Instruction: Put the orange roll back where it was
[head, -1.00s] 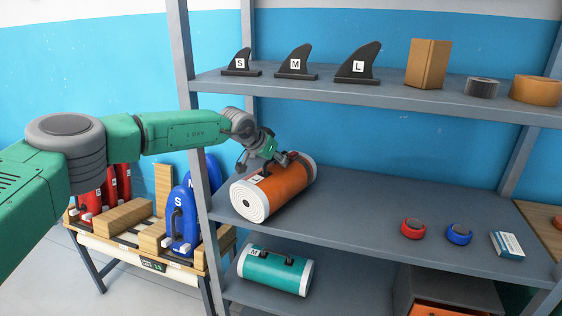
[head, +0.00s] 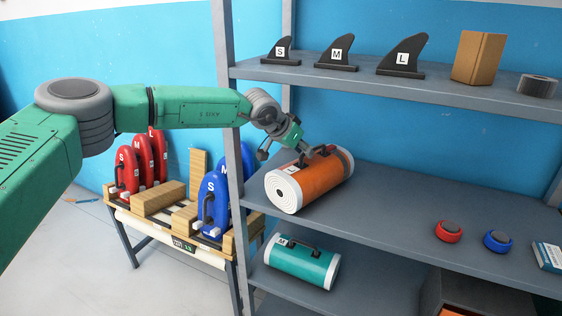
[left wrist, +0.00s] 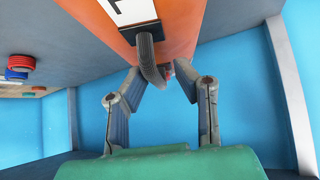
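The orange roll (head: 318,184), with a white label, a dark handle and a white spiral end, lies on its side on the middle shelf (head: 400,205) near the left post. My left gripper (head: 308,156) is just above and behind its top, at the handle. In the left wrist view the two fingers (left wrist: 160,78) are apart, and the curved handle (left wrist: 150,58) shows at the gap between their tips. I cannot tell whether a finger touches it. The orange roll (left wrist: 182,28) fills the top of that view. My right gripper is not in view.
A teal roll (head: 302,262) lies on the shelf below. A red ring (head: 449,232) and blue ring (head: 497,241) sit on the middle shelf to the right. Fins (head: 400,56) and a cardboard box (head: 479,57) stand above. A bench rack (head: 165,235) holds red and blue boards at left.

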